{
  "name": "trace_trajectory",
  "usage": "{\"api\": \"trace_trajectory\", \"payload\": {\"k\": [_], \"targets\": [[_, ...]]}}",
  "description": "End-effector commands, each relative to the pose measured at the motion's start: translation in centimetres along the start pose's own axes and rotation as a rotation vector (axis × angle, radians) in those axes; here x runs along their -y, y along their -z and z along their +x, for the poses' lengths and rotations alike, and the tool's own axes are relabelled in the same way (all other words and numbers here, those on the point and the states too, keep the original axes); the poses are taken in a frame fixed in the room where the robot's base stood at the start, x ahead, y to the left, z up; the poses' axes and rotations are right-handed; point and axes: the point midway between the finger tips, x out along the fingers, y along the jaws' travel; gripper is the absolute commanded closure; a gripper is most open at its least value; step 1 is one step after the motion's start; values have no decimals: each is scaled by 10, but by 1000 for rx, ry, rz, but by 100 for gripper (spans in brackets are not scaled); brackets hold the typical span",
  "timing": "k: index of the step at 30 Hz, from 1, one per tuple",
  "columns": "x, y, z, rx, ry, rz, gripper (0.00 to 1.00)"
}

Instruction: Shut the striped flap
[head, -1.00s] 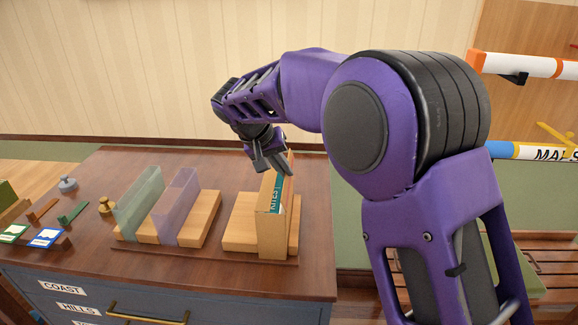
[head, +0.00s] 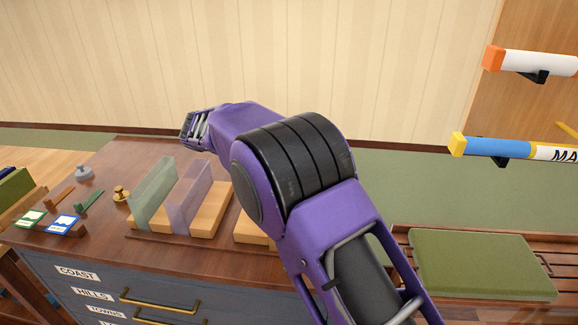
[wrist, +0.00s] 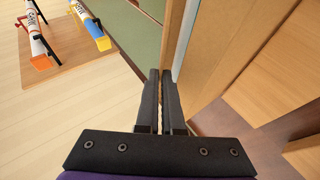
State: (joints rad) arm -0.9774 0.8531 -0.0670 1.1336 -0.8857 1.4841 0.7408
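No striped flap can be made out in these views. My gripper (wrist: 161,78) shows in the wrist view with its two dark fingers almost together and nothing clear between them. Its tips are close to the edge of a brown wooden panel (wrist: 173,35), and I cannot tell whether they touch it. A pale strip and a wide wooden face (wrist: 225,45) lie just right of that panel. In the head view my arm hides the gripper and most of the wooden holder (head: 248,230) at the cabinet's right end.
The cabinet top (head: 110,190) holds a green clear divider (head: 150,195), a lilac divider (head: 188,197), a brass weight (head: 121,194), a grey weight (head: 83,172) and small cards. A green-cushioned bench (head: 470,265) stands right. Map tubes (head: 510,150) hang on the right wall.

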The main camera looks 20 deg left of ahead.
Motion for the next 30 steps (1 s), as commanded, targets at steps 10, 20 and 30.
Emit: {"api": "trace_trajectory", "payload": {"k": [10,20,30], "targets": [[1,0,0,0,1,-2,100],[2,0,0,0,1,-2,65],[2,-1,0,1,3,-3,65]]}}
